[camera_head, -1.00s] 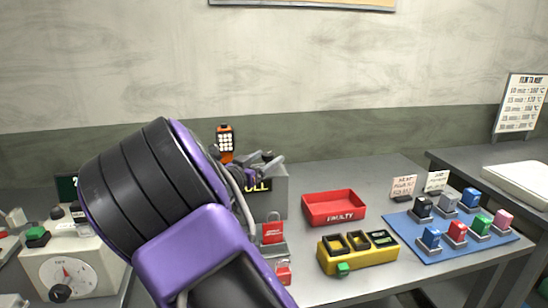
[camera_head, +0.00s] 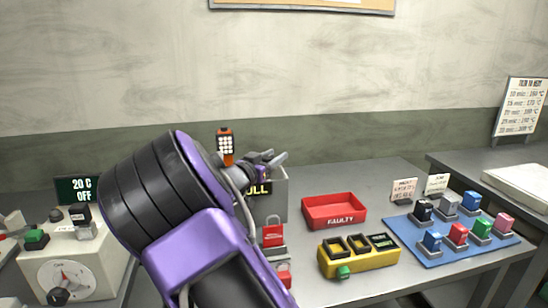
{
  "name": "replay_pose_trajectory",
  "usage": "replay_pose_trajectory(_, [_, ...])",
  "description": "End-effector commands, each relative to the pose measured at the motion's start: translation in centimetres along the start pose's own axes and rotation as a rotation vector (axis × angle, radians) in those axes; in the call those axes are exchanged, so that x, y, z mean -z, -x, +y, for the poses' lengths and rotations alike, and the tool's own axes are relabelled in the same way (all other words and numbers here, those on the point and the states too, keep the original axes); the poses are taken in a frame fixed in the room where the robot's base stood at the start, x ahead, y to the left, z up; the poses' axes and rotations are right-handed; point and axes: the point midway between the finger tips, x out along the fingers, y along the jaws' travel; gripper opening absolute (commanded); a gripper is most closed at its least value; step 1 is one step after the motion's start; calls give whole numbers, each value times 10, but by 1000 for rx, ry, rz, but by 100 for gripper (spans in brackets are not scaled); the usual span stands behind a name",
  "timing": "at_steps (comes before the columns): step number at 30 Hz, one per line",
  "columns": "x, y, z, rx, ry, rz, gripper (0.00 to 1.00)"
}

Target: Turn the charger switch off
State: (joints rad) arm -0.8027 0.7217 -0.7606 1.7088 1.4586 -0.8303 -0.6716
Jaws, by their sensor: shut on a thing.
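The yellow block (camera_head: 362,260), which looks like the charger, sits on the table right of centre. It has dark slots and a small display on top, too small to read. A green switch (camera_head: 343,272) is on its front edge; I cannot tell its position. My gripper (camera_head: 279,159) is above the grey box marked "FULL" (camera_head: 274,196), behind and left of the yellow block and apart from it. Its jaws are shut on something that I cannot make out. My arm hides the middle of the table.
A red "FAULTY" tray (camera_head: 334,224) stands behind the yellow block. A blue mat (camera_head: 410,240) with several coloured blocks is at right. A dial unit (camera_head: 75,270) at left has a display (camera_head: 77,190) reading "20 C OFF". An orange keypad device (camera_head: 225,146) is behind my arm.

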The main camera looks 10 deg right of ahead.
Motion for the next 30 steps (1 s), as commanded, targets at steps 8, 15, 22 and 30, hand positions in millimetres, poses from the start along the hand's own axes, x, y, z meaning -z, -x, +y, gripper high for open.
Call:
replay_pose_trajectory(8, [0,0,0,5,0,0,0])
replay_pose_trajectory(15, [-2,0,-1,65,-1,-2,0])
replay_pose_trajectory(22, [-3,0,-4,203,-2,-3,0])
replay_pose_trajectory(30, [-2,1,-9,412,-2,-4,0])
